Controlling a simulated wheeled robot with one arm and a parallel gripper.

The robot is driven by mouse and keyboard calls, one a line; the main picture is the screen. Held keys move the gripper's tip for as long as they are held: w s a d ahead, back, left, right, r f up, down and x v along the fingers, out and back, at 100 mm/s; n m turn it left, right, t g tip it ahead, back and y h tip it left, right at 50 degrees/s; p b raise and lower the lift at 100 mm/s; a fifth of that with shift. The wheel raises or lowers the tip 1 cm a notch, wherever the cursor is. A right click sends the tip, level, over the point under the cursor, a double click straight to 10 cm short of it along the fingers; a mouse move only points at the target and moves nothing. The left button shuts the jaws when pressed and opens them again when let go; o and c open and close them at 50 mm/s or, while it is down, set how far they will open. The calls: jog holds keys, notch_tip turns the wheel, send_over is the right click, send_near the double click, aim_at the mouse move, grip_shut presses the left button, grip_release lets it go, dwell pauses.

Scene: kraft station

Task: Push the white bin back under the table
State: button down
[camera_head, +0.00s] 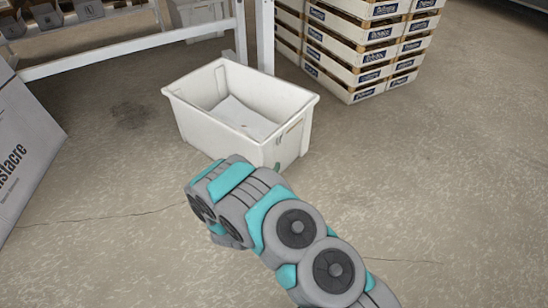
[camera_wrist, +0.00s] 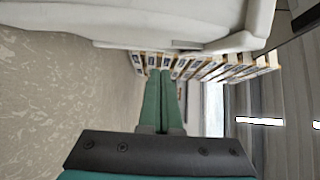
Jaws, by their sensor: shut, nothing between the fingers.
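The white bin (camera_head: 215,132) stands upright on the floor in the head view, out in front of the table (camera_head: 130,55), whose white leg is just behind the bin's far side. The bin is open at the top, with a pale flat piece on its bottom. My arm reaches to the bin's near side and covers a bit of its lower edge. The bin's pale wall (camera_wrist: 185,22) fills the top there, close beside the fingers; contact cannot be told.
Another white bin (camera_head: 202,18) sits under the table at the back. Stacked crates (camera_head: 360,45) stand behind to the right. A large grey box (camera_head: 28,150) with lettering is at the left edge. The floor to the right and between box and bin is clear.

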aim_at(278, 146)
jog(key=shift+w+a+b, duration=0.15)
jog(key=shift+w+a, duration=0.05)
jog(key=shift+w, duration=0.9)
jog(key=shift+w+a+b, duration=0.15)
jog(key=shift+w+a, duration=0.1)
jog(key=shift+w, duration=0.85)
jog(key=shift+w+a+b, duration=0.15)
jog(key=shift+w+a, duration=0.05)
jog(key=shift+w, duration=0.9)
